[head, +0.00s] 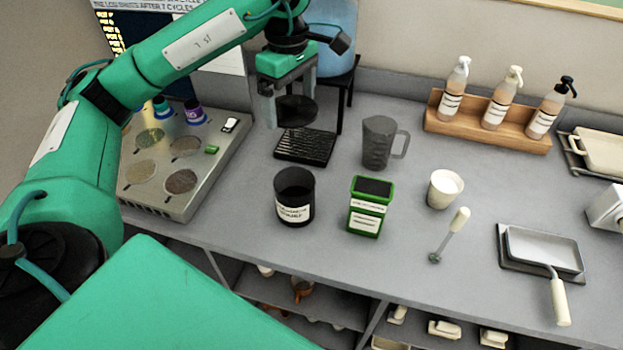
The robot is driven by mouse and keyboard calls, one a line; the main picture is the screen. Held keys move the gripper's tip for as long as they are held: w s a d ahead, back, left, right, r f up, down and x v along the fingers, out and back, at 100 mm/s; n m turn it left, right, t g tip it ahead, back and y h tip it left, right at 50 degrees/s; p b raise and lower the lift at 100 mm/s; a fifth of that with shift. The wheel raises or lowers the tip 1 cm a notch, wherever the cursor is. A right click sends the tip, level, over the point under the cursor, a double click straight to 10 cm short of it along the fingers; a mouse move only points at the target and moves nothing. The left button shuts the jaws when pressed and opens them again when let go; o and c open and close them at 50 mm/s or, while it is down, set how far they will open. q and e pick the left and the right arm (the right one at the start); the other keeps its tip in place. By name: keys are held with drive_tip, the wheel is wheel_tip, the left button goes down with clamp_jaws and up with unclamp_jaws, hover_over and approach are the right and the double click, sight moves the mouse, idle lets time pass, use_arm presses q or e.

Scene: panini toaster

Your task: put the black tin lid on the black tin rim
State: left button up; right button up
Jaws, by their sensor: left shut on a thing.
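The black tin (293,210) with a white label stands upright on the grey counter, its round rim uncovered and facing up. My left gripper (291,98) is behind the tin and higher in the picture, pointing down. It is shut on the dark round lid (297,110), which it holds between its grey fingers, apart from the tin. The lid looks about level, above or in front of a black ridged tray. My right gripper is not in view.
The black ridged tray (304,148) lies behind the tin. A grey jug (378,143), a green box (368,212) and a white cup (444,189) stand to the right. A metal unit with round wells (190,160) is at the left. Counter in front of the tin is clear.

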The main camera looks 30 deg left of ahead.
sight(290, 120)
use_arm(q)
wheel_tip(290, 120, down, 5)
drive_tip(key=shift+s+a+r, duration=0.1)
drive_tip(key=shift+a+r, duration=0.05)
wheel_tip(290, 120, down, 16)
drive_tip(key=p, duration=0.3)
drive_tip(key=shift+r, duration=0.2)
drive_tip(key=o, duration=0.6)
drive_tip(key=shift+r, duration=0.1)
drive_tip(key=shift+o, duration=0.2)
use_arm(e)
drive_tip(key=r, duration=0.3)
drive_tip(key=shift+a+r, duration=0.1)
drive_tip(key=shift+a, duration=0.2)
use_arm(q)
drive_tip(key=shift+r, duration=0.1)
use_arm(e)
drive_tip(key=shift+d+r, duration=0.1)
